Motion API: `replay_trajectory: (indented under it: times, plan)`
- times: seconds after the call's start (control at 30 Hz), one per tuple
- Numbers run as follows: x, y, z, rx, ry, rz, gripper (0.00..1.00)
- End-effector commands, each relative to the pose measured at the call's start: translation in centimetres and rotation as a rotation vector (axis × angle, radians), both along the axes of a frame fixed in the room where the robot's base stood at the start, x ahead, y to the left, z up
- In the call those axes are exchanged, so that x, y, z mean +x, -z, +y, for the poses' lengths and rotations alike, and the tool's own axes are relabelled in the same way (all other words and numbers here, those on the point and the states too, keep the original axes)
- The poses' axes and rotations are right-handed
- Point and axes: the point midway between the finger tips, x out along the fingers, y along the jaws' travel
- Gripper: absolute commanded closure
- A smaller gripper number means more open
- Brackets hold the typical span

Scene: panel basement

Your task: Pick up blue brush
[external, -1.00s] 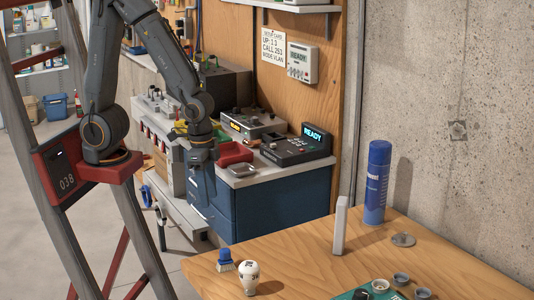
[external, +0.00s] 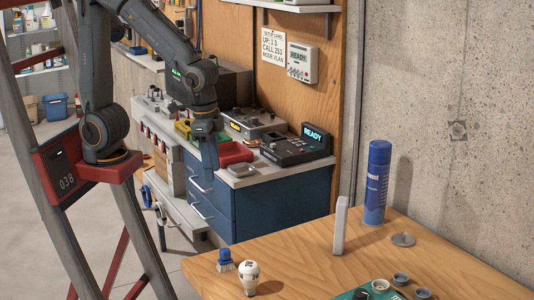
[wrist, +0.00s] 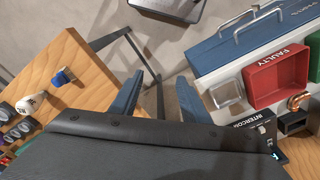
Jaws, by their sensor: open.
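The blue brush (external: 225,260) has a blue handle and pale bristles. It stands near the front left edge of the wooden table (external: 420,270). It also shows in the wrist view (wrist: 63,76), at the left on the table. My gripper (external: 211,183) hangs in front of the blue drawer cabinet, above and behind the brush and well apart from it. In the wrist view its two blue-grey fingers (wrist: 155,97) are spread, with nothing between them.
A white light bulb (external: 248,276) stands just right of the brush. A white upright block (external: 340,226) and a blue spray can (external: 377,182) stand farther back. A red FAULTY bin (wrist: 277,77) sits on the grey bench. Table space between brush and block is clear.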

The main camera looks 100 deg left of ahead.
Motion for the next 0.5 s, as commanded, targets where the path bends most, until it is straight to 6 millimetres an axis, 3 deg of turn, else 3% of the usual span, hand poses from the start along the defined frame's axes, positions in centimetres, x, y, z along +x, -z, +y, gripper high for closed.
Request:
replay_trajectory:
  times: [0.27, 0.37, 0.5]
  plan:
    - [3.1, -0.1, -4.3, 0.053, -0.116, -0.022, 0.58]
    - [4.7, -0.2, -7.2, 0.078, -0.183, -0.052, 0.58]
    - [6.9, -0.1, -12.7, 0.111, -0.302, -0.119, 0.58]
